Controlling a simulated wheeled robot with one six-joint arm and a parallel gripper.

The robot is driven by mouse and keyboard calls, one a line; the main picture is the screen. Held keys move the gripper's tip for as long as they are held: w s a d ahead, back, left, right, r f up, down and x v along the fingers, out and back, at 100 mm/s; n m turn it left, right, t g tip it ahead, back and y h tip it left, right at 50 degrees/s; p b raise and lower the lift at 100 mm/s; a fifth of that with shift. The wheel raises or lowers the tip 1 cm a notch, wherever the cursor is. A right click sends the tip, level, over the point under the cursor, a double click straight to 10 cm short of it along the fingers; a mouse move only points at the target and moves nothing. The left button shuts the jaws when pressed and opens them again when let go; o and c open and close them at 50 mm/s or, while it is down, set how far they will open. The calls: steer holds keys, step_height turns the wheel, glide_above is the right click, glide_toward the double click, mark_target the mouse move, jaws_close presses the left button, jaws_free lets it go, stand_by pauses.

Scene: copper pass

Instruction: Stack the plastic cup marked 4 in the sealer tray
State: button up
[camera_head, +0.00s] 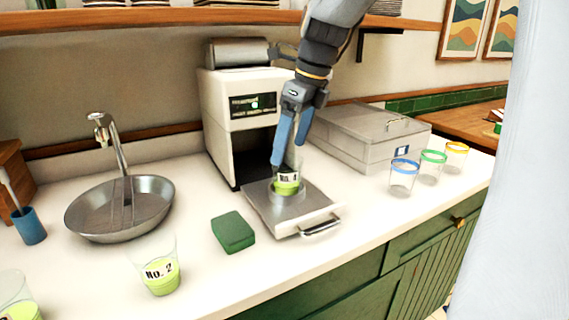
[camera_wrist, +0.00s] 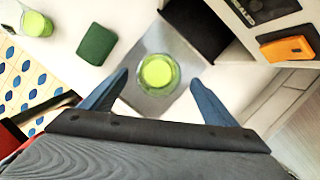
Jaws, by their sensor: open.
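A clear plastic cup with light-green contents (camera_head: 287,187) stands upright in the sealer tray (camera_head: 318,207), seated at the round hole of the pulled-out metal plate. Its label is partly hidden and too small to read surely. It also shows in the wrist view (camera_wrist: 158,72), from above. My gripper (camera_head: 288,155) is open just above and around this cup. In the wrist view my gripper's blue fingers (camera_wrist: 159,79) stand apart on either side of it, with gaps visible. Another filled cup, marked No. 2 (camera_head: 161,279), stands at the front left.
The white sealer machine (camera_head: 225,120) stands behind the tray. A green sponge (camera_head: 233,232) lies left of the tray. A steel sink (camera_head: 90,215) and a partly cut-off cup (camera_head: 20,310) are further left. A clear-lidded box (camera_head: 345,140) and blue-, green- and orange-rimmed cups (camera_head: 403,180) are right.

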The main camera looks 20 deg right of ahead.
steer(key=shift+v, duration=1.8)
